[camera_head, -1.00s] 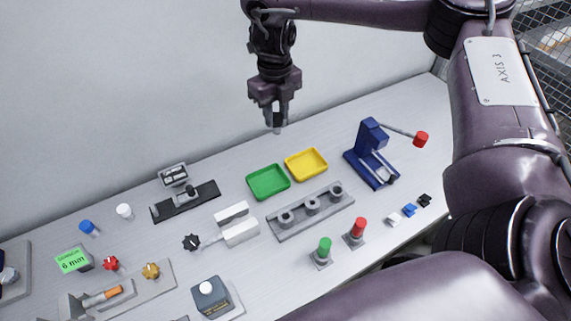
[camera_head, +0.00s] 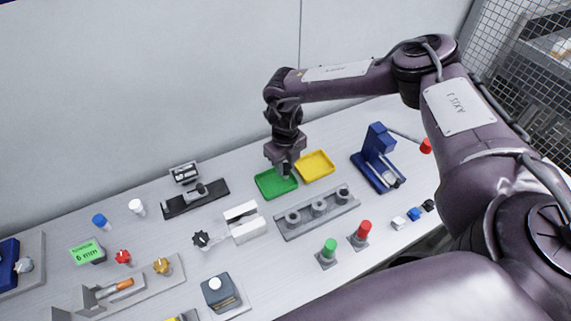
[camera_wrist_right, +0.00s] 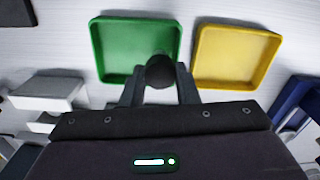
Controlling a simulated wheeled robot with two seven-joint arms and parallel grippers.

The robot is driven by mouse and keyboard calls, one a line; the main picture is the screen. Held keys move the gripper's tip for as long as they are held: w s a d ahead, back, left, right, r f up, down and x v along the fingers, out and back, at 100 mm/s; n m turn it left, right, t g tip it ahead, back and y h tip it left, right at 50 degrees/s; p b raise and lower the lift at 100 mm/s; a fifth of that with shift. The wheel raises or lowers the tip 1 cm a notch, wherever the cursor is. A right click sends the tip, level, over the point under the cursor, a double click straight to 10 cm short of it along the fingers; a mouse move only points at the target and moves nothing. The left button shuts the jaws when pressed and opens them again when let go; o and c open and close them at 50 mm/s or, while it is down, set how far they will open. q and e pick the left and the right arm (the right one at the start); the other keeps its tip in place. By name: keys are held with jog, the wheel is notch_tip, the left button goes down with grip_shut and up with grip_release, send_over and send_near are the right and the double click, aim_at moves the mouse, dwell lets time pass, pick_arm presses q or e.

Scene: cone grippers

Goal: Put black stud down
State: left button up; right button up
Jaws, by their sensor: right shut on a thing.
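My right gripper (camera_head: 287,172) is over the right part of the green tray (camera_head: 268,193). In the right wrist view the gripper (camera_wrist_right: 159,76) is shut on a dark round piece, the black stud (camera_wrist_right: 160,71), seen end-on at the near right edge of the green tray (camera_wrist_right: 102,50). I cannot tell whether the stud touches the tray. The green tray looks empty otherwise. The yellow tray (camera_head: 319,158) stands just to its right and is empty; it also shows in the right wrist view (camera_wrist_right: 266,84). My left gripper is not in view.
A grey holder with several round sockets (camera_head: 290,231) lies in front of the trays. A blue press (camera_head: 366,168) with a red-ended lever stands to the right. A white block (camera_head: 247,231) and a black slide fixture (camera_head: 176,208) are to the left.

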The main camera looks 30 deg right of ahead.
jog(key=shift+f, duration=0.55)
jog(key=o, duration=1.1)
jog(key=shift+f, duration=0.15)
jog(key=shift+c, duration=0.2)
